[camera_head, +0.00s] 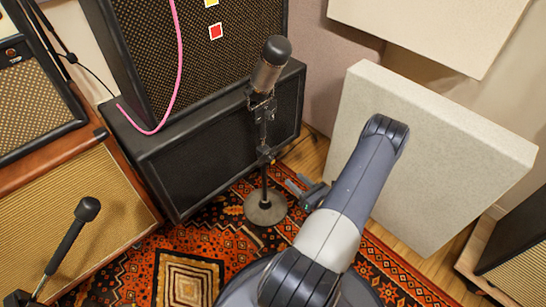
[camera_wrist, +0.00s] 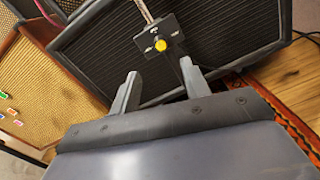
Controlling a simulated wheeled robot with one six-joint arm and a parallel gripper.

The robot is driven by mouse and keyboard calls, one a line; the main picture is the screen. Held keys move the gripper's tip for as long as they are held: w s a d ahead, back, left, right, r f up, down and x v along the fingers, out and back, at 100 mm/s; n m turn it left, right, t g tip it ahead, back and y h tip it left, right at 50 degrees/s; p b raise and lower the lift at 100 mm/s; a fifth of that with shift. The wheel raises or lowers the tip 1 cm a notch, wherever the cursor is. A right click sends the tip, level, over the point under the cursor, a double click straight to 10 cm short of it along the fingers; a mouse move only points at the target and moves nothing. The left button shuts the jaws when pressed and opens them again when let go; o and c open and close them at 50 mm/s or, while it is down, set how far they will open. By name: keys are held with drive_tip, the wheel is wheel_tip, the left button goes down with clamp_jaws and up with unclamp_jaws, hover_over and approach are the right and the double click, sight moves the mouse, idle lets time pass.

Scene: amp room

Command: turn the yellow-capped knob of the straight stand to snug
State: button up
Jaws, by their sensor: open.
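The straight stand (camera_head: 264,182) rises upright from a round base on the patterned rug and carries a large microphone (camera_head: 268,66). Its yellow-capped knob (camera_wrist: 159,44) sits on a dark block with pale markings (camera_wrist: 146,36), near the top middle of the wrist view. In the head view the clutch is small and the cap is hard to make out. My gripper (camera_wrist: 160,68) is open and empty, and the knob appears beyond and between its fingertips, apart from them. In the head view my gripper (camera_head: 306,188) is low, to the right of the stand.
A black speaker cabinet (camera_head: 220,150) stands close behind the stand, with another amp on top and a pink cable (camera_head: 178,70). A second microphone on a slanted arm (camera_head: 70,238) is at left. A pale panel (camera_head: 430,150) leans at right. Rug (camera_head: 200,255) lies clear in front.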

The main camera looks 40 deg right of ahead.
sight(273, 161)
drive_tip(key=w, duration=0.3)
drive_tip(key=w+b, duration=0.1)
drive_tip(key=w, duration=0.3)
drive_tip(key=w+b, duration=0.1)
drive_tip(key=w, duration=0.2)
drive_tip(key=shift+w+a, duration=0.25)
drive_tip(key=shift+w, duration=0.1)
clamp_jaws()
drive_tip(key=shift+m+b, duration=0.3)
drive_tip(key=shift+m, duration=0.2)
unclamp_jaws()
drive_tip(key=s+p, duration=0.2)
drive_tip(key=s, duration=0.9)
drive_tip(key=shift+d, duration=0.3)
